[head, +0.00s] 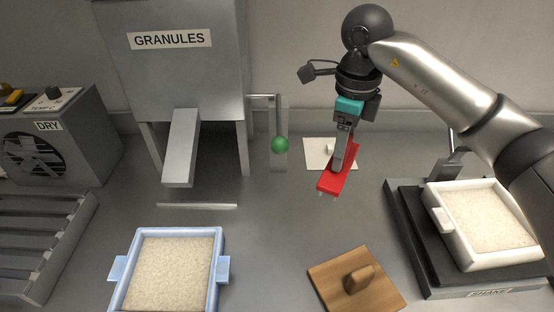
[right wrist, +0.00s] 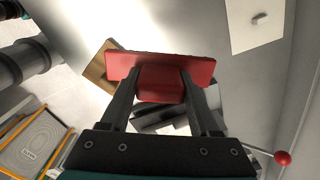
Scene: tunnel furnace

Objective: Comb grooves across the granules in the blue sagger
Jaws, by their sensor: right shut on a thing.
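The blue sagger (head: 218,250) stands at the bottom left in the head view, filled with pale granules (head: 168,272) whose surface looks level, with no clear grooves. Its front edge is cut off. My right gripper (head: 342,160) is shut on a red comb (head: 333,182) and holds it above the table, right of the sagger and well apart from it. Small pale teeth show under the comb. In the right wrist view, the two fingers grip the red block of the comb (right wrist: 160,68) from both sides. My left gripper is not in view.
A granule hopper (head: 180,75) with a chute (head: 182,145) stands behind the sagger. A green ball lever (head: 280,144) is beside it. A wooden block with a handle (head: 330,278) lies front centre. A white sagger (head: 453,246) sits on a shaker (head: 420,270) at right.

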